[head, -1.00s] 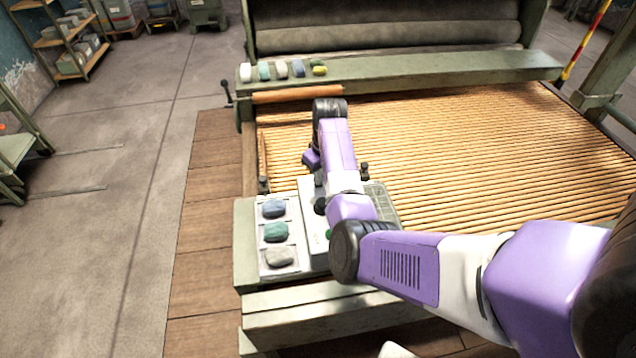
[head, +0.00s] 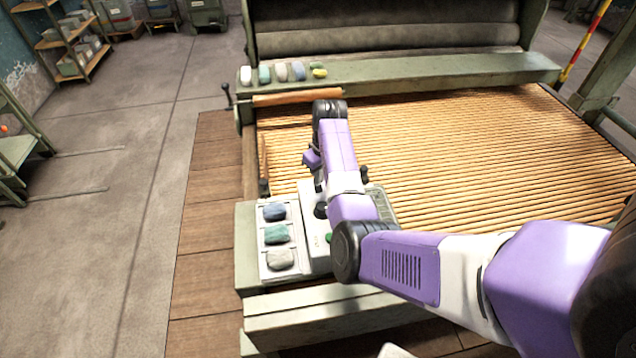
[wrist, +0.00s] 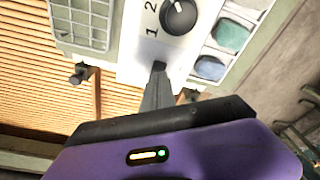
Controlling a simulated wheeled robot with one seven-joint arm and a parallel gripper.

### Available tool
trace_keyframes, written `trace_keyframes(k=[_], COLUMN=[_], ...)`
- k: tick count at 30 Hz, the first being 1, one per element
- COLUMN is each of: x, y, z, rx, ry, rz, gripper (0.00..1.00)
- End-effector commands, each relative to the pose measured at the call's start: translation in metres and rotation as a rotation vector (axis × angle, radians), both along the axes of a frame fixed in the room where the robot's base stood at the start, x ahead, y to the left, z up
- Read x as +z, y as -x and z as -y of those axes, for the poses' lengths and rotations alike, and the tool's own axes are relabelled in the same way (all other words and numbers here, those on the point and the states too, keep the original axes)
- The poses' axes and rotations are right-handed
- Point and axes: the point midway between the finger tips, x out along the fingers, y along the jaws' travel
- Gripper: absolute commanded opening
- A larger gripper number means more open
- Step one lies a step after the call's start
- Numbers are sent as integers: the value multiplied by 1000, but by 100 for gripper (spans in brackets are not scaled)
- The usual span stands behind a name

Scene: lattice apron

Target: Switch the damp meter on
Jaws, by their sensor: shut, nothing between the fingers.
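The damp meter appears to be the pale box (head: 316,246) on the machine's front ledge, partly hidden behind my arm in the head view. It has a green button (head: 329,237). In the wrist view its white face (wrist: 135,62) carries a round black dial (wrist: 179,16) with a pale pointer line and the numerals 1 and 2. My gripper (wrist: 159,68) is shut and empty. Its fingertips are over the white face, below the dial in the picture and apart from it. Whether they touch the face I cannot tell. In the head view the fingertips are hidden.
A pale tray (head: 263,268) of blue, teal and grey lumps lies beside the box. A wire grille (wrist: 84,22) is on its other side, and a dark knob (wrist: 82,73) stands near. The slatted wooden apron (head: 450,140) stretches behind. Open floor lies left.

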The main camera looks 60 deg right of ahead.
Motion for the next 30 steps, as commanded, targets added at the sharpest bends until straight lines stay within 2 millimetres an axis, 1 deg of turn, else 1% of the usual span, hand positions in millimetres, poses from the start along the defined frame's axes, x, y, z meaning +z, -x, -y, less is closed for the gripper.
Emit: trace_keyframes(k=[1,18,30], x=[8,47,47], y=[0,0,0], z=[0,0,0], rx=[0,0,0], ry=[0,0,0], rz=[0,-1,-1], gripper=[0,0,0])
